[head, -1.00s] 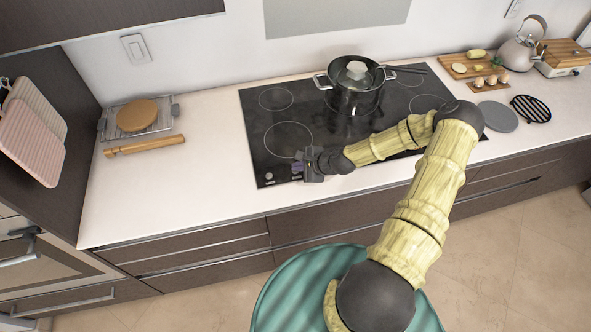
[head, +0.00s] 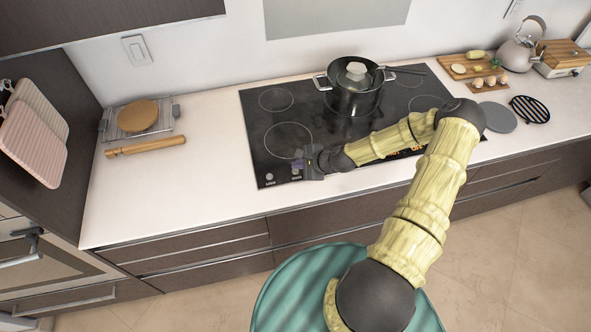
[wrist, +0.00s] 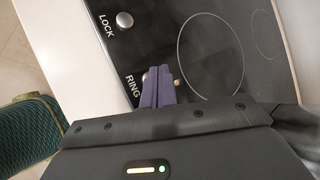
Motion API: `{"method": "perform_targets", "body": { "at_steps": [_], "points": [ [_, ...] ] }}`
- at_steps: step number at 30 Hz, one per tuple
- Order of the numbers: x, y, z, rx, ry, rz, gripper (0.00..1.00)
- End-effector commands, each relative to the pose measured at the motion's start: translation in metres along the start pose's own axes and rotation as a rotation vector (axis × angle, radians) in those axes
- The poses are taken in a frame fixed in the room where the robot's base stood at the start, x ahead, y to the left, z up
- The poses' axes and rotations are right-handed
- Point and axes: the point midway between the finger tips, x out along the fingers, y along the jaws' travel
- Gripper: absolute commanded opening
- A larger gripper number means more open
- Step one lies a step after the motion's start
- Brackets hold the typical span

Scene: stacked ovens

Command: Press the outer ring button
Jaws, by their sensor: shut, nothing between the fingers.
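The black glass cooktop (head: 290,108) is set in the white counter. In the wrist view, the word RING (wrist: 132,86) is printed on its front strip. A button by that word is mostly hidden by my fingertips, with only a bit of metal showing. My gripper (wrist: 158,88) is shut and empty, its purple fingers together over the spot beside RING. I cannot tell whether they touch the button. In the head view my gripper (head: 298,166) is low over the cooktop's front left edge.
A round metal button (wrist: 125,19) sits by the word LOCK, clear of my fingers. A lidded pot (head: 354,95) stands at the back of the cooktop. A rolling pin (head: 146,147) lies on the left counter. The counter between them is clear.

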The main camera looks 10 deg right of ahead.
Motion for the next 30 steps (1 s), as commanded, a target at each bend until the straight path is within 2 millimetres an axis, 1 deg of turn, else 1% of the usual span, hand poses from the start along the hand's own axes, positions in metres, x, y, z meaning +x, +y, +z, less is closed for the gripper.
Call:
{"method": "perform_targets", "body": {
  "at_steps": [1, 3, 18, 30],
  "points": [
    [-0.005, -0.004, 0.004, -0.001, 0.000, 0.000, 0.00],
    [-0.009, -0.007, 0.007, -0.001, 0.000, 0.000, 0.00],
    [-0.037, -0.027, 0.027, 0.000, 0.000, 0.000, 0.00],
    [-0.038, -0.028, 0.028, 0.000, 0.000, 0.000, 0.00]
  ]
}}
